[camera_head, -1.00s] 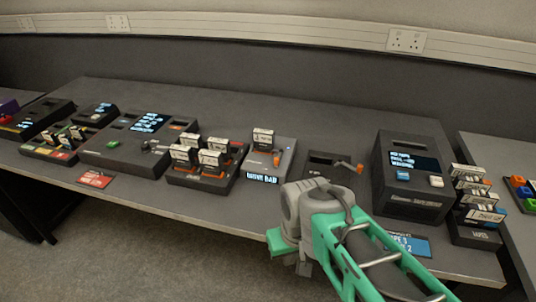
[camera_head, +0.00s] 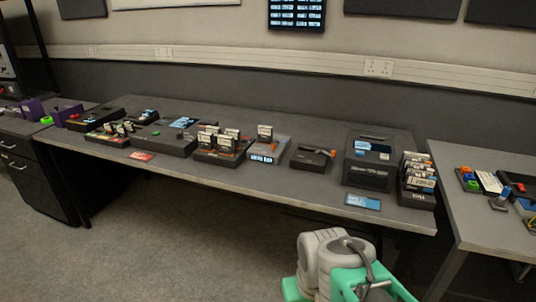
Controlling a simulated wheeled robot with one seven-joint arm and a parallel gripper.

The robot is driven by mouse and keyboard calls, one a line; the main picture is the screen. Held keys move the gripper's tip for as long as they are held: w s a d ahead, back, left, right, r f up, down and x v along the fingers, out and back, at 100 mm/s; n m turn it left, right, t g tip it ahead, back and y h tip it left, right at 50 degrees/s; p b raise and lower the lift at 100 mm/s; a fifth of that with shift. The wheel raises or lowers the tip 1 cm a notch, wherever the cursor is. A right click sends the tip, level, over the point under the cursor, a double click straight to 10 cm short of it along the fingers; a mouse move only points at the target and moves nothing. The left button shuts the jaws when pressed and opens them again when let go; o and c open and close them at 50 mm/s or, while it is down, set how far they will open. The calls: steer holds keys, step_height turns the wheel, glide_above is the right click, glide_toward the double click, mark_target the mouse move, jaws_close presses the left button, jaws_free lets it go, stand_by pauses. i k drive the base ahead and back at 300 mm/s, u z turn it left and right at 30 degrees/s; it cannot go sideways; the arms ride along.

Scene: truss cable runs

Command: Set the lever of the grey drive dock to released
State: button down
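The grey drive dock (camera_head: 269,151) stands near the middle of the long dark table. It is a light grey box with a white-labelled cartridge (camera_head: 265,133) upright in it and a small lit display at its front. A small orange part, seemingly its lever (camera_head: 275,146), shows beside the cartridge; its setting is too small to tell. A darker dock (camera_head: 311,158) with an orange-tipped lever stands just to its right. Part of my arm, grey and green, shows at the bottom, well short of the table. My gripper is out of view.
A black rack (camera_head: 219,153) of cartridges stands left of the dock. A large black unit (camera_head: 368,173) and a cartridge holder (camera_head: 415,195) stand to the right. A blue sign (camera_head: 362,201) is at the front edge. Open floor lies before the table.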

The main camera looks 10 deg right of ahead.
mark_target(273, 146)
steer(key=z, duration=0.2)
steer(key=i, duration=1.3)
steer(key=u, duration=1.2)
steer(key=i, duration=0.7)
steer(key=u, duration=0.7)
